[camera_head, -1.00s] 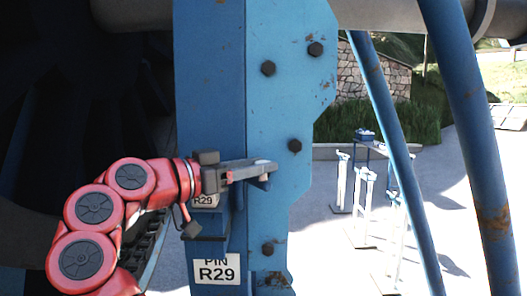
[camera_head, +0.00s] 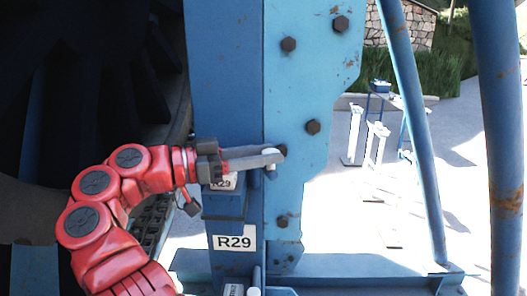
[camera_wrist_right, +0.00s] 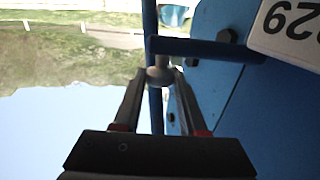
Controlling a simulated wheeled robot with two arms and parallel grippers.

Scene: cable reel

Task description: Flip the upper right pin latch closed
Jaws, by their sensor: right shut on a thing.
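My right gripper (camera_head: 272,158) reaches in from the left across the blue post, fingers pointing right. A small pale knob (camera_head: 271,171) shows at its fingertips, against the blue bolted plate (camera_head: 297,90). My left gripper is not in view.
A white R29 label (camera_head: 234,238) is on the blue post (camera_head: 228,75) below the gripper. Dark bolts (camera_head: 312,127) stand out of the plate. The dark reel (camera_head: 90,80) is at the left. Slanted blue tubes (camera_head: 415,130) stand at the right, with paved ground behind.

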